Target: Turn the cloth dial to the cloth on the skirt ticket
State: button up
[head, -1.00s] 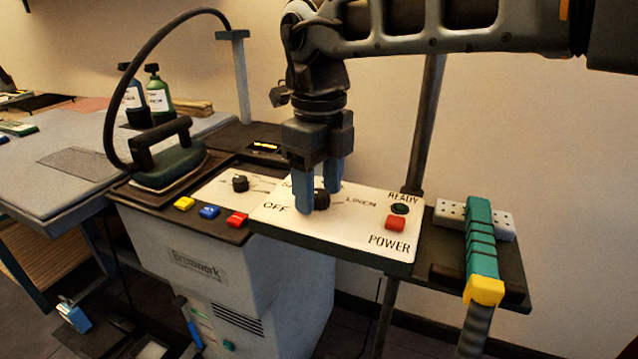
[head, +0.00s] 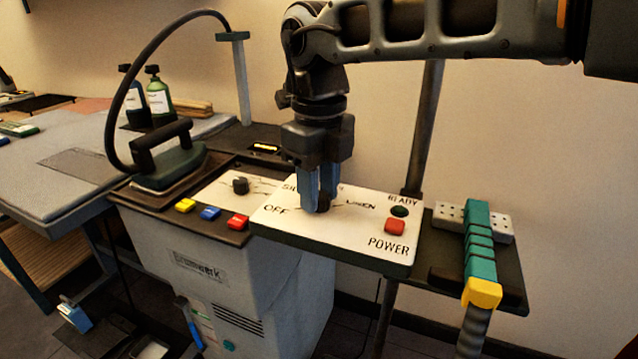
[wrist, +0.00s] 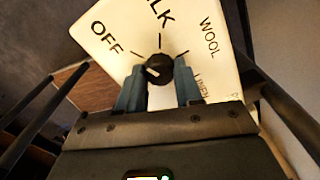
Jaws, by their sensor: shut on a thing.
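The cloth dial is a small black knob (head: 323,206) on the white sloped control panel (head: 345,236). In the wrist view the knob (wrist: 159,67) sits among printed marks reading OFF, SILK, WOOL and LINEN. A pale mark on the knob shows at its lower left, on the OFF side; I cannot tell exactly which word it points to. My gripper (head: 319,203) points down, with its blue fingers shut on the knob, one on each side; they also show in the wrist view (wrist: 158,80). I cannot make out a skirt ticket in these views.
A red POWER button (head: 395,227) and a dark READY lamp (head: 400,211) are right of the dial. A second black knob (head: 240,185), coloured buttons and an iron (head: 168,166) are left. A teal-handled tool (head: 478,240) lies on the right shelf.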

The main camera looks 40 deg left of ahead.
jog(key=m+p, duration=0.3)
jog(key=m, duration=0.2)
jog(key=shift+r+m, duration=0.15)
jog(key=shift+m, duration=0.25)
jog(key=m+p, duration=0.2)
jog(key=m, duration=0.2)
jog(key=shift+m, duration=0.4)
jog(key=o, duration=1)
jog(key=shift+o, duration=0.2)
jog(key=shift+r, duration=3.8)
